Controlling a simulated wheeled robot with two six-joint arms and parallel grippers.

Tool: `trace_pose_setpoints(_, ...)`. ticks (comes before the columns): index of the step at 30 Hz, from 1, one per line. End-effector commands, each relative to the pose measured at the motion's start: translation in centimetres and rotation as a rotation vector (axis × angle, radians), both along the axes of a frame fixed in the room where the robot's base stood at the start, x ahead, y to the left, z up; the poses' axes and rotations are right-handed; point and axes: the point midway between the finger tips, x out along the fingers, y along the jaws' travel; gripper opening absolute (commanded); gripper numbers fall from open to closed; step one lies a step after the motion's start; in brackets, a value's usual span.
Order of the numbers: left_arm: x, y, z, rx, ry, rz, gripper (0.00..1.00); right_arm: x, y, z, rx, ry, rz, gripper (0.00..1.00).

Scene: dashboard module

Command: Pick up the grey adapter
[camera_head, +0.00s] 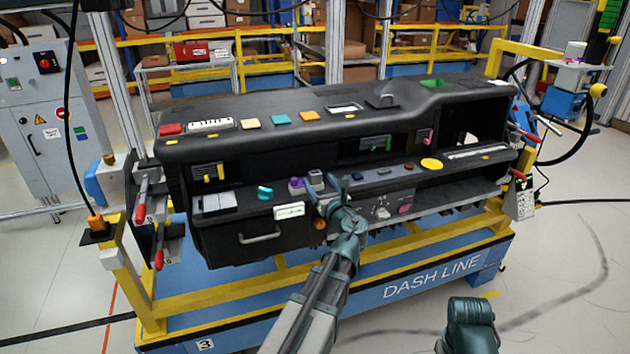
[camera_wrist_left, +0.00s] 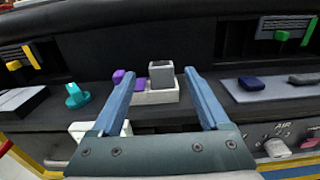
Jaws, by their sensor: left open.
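The grey adapter (camera_wrist_left: 161,73) is a small upright block on a white holder (camera_wrist_left: 156,95) on the dashboard's shelf. It also shows in the head view (camera_head: 315,175), partly crowded by my gripper. My left gripper (camera_head: 320,181) is open, with its two blue fingers pointing at the shelf. In the left wrist view the adapter appears between the fingers, with space on both sides; I cannot tell whether the tips reach it. A purple piece (camera_wrist_left: 124,77) is close to the left finger. My right gripper is not in view; only a teal part of my right arm shows at the lower right.
The black dashboard (camera_head: 360,130) rests on a yellow and blue frame (camera_head: 400,275). A teal knob (camera_wrist_left: 76,96) is left of the gripper. A dark blue piece (camera_wrist_left: 250,83) lies on a grey pad to the right. The upper panel overhangs behind the shelf.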

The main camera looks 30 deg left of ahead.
Motion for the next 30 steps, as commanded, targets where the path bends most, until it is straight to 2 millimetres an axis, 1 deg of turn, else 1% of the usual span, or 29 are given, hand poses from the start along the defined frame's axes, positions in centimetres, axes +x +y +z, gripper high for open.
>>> trace_pose_setpoints(7,2.4,2.2,0.7,0.000,0.000,0.002,0.79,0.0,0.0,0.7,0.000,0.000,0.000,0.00)
trace_pose_setpoints(10,3.2,3.3,0.5,0.000,0.000,0.003,0.79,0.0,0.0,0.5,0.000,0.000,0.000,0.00)
trace_pose_setpoints(12,3.4,3.6,0.5,0.000,0.000,0.001,0.79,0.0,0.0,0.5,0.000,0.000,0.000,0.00)
trace_pose_setpoints(18,3.4,3.6,0.5,0.000,0.000,0.000,0.79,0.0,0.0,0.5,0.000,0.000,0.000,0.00)
trace_pose_setpoints(20,3.3,3.6,0.5,0.000,0.000,0.000,0.68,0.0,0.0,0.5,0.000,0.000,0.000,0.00)
trace_pose_setpoints(24,3.3,3.6,0.5,0.000,0.000,0.001,0.43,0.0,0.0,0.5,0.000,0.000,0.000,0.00)
trace_pose_setpoints(29,3.3,3.6,0.5,0.000,0.000,0.001,0.14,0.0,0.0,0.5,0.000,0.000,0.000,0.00)
trace_pose_setpoints(30,3.3,3.6,0.5,0.000,0.000,0.001,0.07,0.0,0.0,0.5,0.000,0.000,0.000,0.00)
